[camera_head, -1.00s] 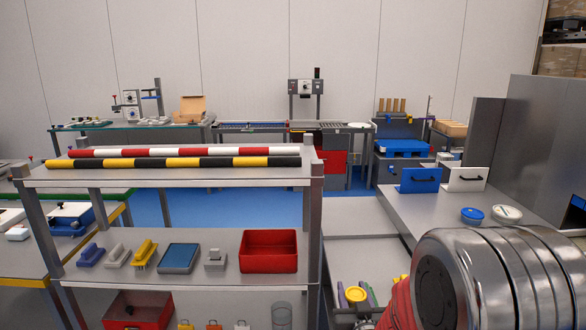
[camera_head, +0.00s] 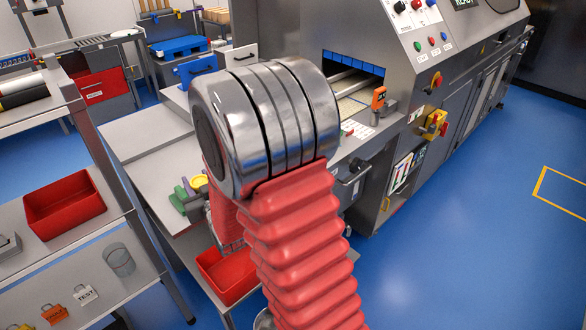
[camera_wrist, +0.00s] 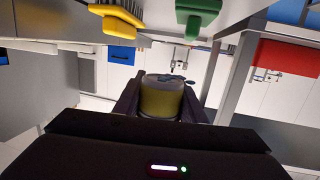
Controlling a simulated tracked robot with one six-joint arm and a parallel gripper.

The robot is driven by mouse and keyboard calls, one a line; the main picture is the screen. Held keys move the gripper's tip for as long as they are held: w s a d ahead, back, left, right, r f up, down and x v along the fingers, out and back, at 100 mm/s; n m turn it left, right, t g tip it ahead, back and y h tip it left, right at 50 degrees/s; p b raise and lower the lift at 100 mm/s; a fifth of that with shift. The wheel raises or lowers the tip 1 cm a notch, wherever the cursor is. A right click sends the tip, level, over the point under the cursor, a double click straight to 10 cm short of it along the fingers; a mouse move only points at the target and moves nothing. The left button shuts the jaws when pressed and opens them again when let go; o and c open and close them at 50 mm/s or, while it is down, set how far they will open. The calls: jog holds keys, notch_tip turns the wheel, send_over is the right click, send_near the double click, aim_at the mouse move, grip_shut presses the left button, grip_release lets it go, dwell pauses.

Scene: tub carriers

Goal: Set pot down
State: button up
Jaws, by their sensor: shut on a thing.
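In the wrist view my gripper (camera_wrist: 160,88) is shut on a round pot (camera_wrist: 161,103), with a dark finger on each side of it. The pot has a dull yellow-olive body and a grey upper part, and something small and dark shows at its top. I cannot tell whether the pot touches any surface.
In the wrist view a yellow brush (camera_wrist: 117,20) and a green block-like item (camera_wrist: 198,14) are close above. The head view shows a grey bench (camera_head: 150,135), a red bin (camera_head: 65,202) on a shelf, and a machine (camera_head: 400,70) with an opening. Blue floor lies free at right.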

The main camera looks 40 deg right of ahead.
jog(key=s+d+r, duration=0.2)
jog(key=d, duration=0.7)
jog(key=s+d+r, duration=0.2)
jog(key=d+r, duration=0.1)
jog(key=d, duration=0.6)
jog(key=s+d+r, duration=0.3)
jog(key=d, duration=0.6)
jog(key=shift+d, duration=0.2)
jog(key=shift+f, duration=2.45)
jog(key=shift+f, duration=0.1)
jog(key=shift+f, duration=2.2)
jog(key=shift+f, duration=0.2)
